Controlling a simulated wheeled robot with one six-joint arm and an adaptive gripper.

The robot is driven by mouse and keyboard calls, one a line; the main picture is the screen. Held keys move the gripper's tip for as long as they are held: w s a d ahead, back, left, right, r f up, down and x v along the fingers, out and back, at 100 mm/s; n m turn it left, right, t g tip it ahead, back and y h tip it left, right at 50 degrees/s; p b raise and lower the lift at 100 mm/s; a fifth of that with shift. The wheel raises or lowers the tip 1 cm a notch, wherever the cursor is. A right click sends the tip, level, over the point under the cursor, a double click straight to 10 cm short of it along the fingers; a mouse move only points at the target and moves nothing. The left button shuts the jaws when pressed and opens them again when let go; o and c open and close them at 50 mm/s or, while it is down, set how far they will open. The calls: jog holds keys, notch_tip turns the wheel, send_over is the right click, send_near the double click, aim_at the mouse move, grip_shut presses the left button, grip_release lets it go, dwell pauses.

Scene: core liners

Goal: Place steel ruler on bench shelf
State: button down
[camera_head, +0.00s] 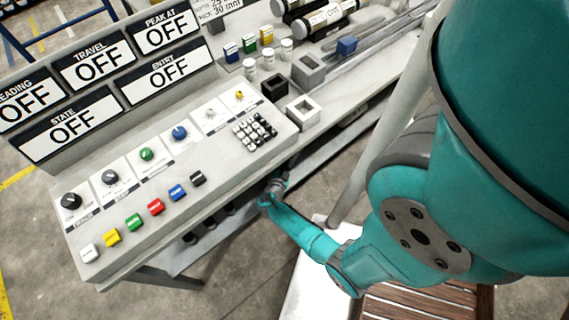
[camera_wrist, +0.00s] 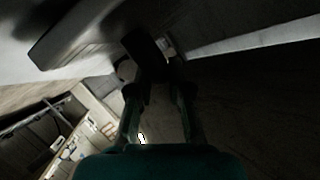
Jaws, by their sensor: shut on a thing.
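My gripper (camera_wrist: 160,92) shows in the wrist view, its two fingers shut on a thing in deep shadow. A dark strip-like piece (camera_wrist: 146,48) runs ahead between the fingertips; I cannot tell for sure whether it is the steel ruler. In the head view my wrist end (camera_head: 274,188) is low at the bench's front edge, and the fingers are hidden under or behind it. The bench shelf (camera_head: 214,236) lies beneath the bench top, mostly hidden and dark, with several dark rounded things on it. No ruler can be made out in the head view.
The bench top (camera_head: 105,265) overhangs the shelf and carries a control panel with knobs, coloured buttons and a keypad (camera_head: 255,130). Black and white square holders (camera_head: 303,110) stand near its edge. Wooden slats (camera_head: 420,305) lie below.

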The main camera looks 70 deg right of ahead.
jog(key=shift+f, duration=0.1)
jog(key=c, duration=1.1)
grip_release()
